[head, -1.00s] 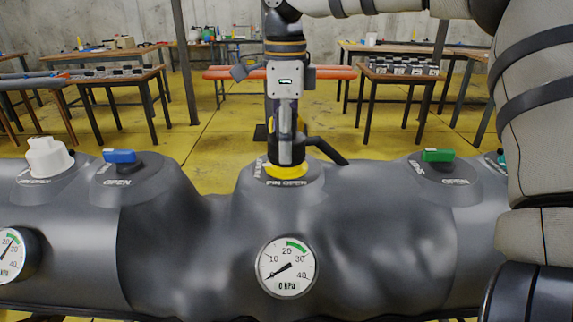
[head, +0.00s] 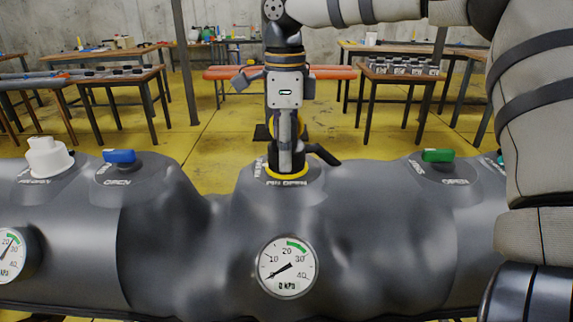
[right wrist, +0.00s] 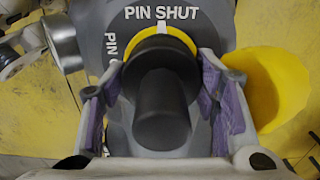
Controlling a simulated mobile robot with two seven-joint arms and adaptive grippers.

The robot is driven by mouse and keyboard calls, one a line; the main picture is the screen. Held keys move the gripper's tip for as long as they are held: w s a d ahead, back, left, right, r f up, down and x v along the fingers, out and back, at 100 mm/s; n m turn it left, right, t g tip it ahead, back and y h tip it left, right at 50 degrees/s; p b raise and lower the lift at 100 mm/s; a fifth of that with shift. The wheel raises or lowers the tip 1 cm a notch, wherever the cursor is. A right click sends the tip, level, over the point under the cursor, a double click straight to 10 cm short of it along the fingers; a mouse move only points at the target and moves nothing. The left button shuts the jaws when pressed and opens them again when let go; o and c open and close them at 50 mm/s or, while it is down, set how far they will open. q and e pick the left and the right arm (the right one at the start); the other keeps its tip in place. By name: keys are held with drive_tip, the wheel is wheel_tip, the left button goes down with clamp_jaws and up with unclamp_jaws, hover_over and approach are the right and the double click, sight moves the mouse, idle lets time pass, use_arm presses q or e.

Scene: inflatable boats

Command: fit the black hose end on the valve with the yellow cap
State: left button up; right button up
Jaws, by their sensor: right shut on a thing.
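My right gripper (head: 286,155) points down over the middle valve of the grey boat tube. Its purple-padded fingers (right wrist: 160,100) are shut on the black hose end (right wrist: 162,112), one on each side. The hose end is roughly upright and sits down at the valve's yellow ring (head: 286,177); I cannot tell if it is fully seated. The ring also shows beyond the hose end in the right wrist view (right wrist: 160,40). The yellow cap (right wrist: 268,88) is off to the right side there. The valve opening is hidden. My left gripper is not in view.
The grey tube (head: 215,270) carries a gauge (head: 287,266) reading about 0 kPa. A white cap (head: 47,157) and a blue valve handle (head: 120,157) are at left, a green handle (head: 438,156) at right. Tables stand behind on the yellow floor.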

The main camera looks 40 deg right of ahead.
idle(0.3)
drive_tip(key=m, duration=0.7)
drive_tip(key=shift+w, duration=0.1)
drive_tip(key=shift+m, duration=0.6)
drive_tip(key=m, duration=0.4)
drive_tip(key=shift+d, duration=0.1)
drive_tip(key=shift+c, duration=1.1)
drive_tip(key=o, duration=1.5)
drive_tip(key=shift+d, duration=0.1)
wheel_tip(320, 180, up, 12)
